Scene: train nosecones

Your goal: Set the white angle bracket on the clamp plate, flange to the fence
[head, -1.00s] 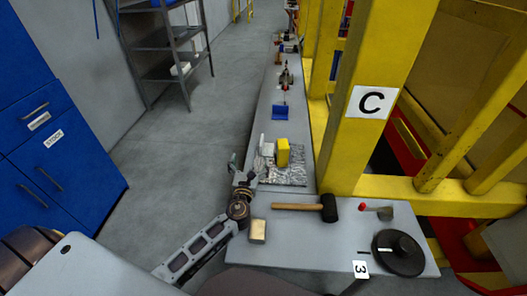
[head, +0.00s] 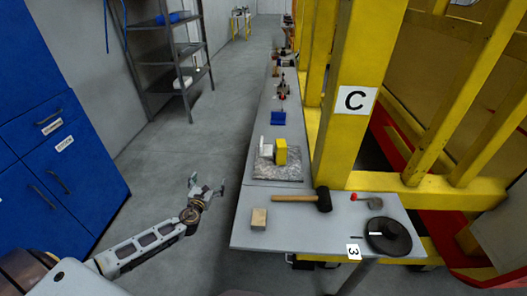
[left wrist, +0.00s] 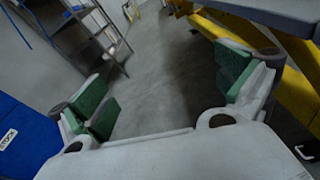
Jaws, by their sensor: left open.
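The white angle bracket (head: 265,146) appears as a small pale upright piece on the left part of the grey mottled clamp plate (head: 290,175). A yellow block (head: 281,151) stands beside it on the right. The pieces are too small to tell which face is the fence or whether the flange touches it. My left gripper (head: 207,188) is open and empty, over the floor left of the bench and apart from the plate. In the left wrist view its green-padded fingers (left wrist: 170,95) stand wide apart with only floor between them. My right gripper is not in view.
On the near bench (head: 245,240) lie a tan block (head: 259,217), a black-headed mallet (head: 300,198), a red-tipped tool (head: 365,198) and a black disc (head: 388,237). A blue piece (head: 278,118) stands farther back. A yellow post (head: 350,110) rises on the right. The left floor is clear.

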